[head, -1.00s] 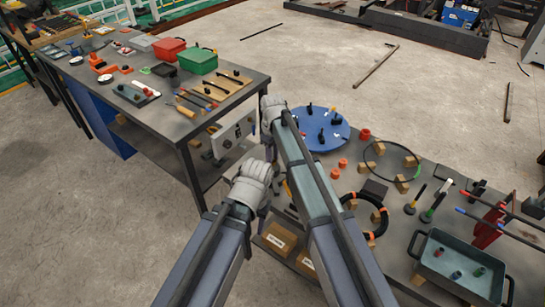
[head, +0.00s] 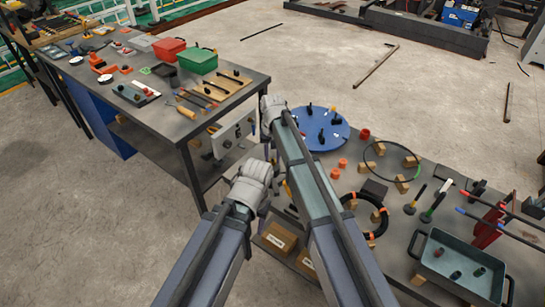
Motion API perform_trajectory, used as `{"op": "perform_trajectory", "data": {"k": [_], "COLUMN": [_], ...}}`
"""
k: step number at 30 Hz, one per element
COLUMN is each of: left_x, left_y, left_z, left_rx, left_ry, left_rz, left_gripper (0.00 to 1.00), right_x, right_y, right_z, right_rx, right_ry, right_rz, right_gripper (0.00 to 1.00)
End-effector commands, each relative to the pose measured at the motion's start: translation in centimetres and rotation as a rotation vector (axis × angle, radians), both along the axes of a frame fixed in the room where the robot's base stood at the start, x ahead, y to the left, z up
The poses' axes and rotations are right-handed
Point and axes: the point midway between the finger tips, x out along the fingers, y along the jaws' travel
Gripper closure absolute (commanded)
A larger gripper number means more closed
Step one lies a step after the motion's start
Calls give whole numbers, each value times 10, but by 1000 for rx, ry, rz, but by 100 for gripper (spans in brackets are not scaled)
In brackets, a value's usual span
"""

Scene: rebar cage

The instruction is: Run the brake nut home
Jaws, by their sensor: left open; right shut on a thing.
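My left gripper (head: 256,170) is the lower of the two, beside the right end of the dark workbench. It is open, and I see nothing between its fingers. My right gripper (head: 272,102) is just above it in the picture, near the bench's right corner. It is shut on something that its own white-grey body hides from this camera. I cannot pick out the brake nut; it is too small or hidden. A pale box with a dark-marked panel (head: 228,138) shows beside the bench, just left of my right gripper.
The dark workbench (head: 151,117) carries a red bin (head: 169,50), a green bin (head: 197,62) and several tools. A second table at right holds a blue round turntable (head: 335,133), a black ring on wooden blocks and a grey-green tray (head: 432,270). The concrete floor at left is clear.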

Motion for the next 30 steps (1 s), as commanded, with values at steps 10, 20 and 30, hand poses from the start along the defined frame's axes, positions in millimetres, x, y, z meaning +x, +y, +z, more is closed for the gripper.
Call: {"op": "perform_trajectory", "data": {"k": [10,20,30], "left_x": [0,0,0], "left_y": [0,0,0], "left_z": [0,0,0], "left_rx": [0,0,0], "left_ry": [0,0,0], "left_rz": [0,0,0], "left_gripper": [50,50,50], "right_x": [-1,-1,-1], "right_y": [0,0,0], "right_z": [0,0,0], "right_rx": [0,-1,-1], "right_ry": [1,1,2], "right_rz": [-328,-641,-964], "right_gripper": [100,100,100]}}
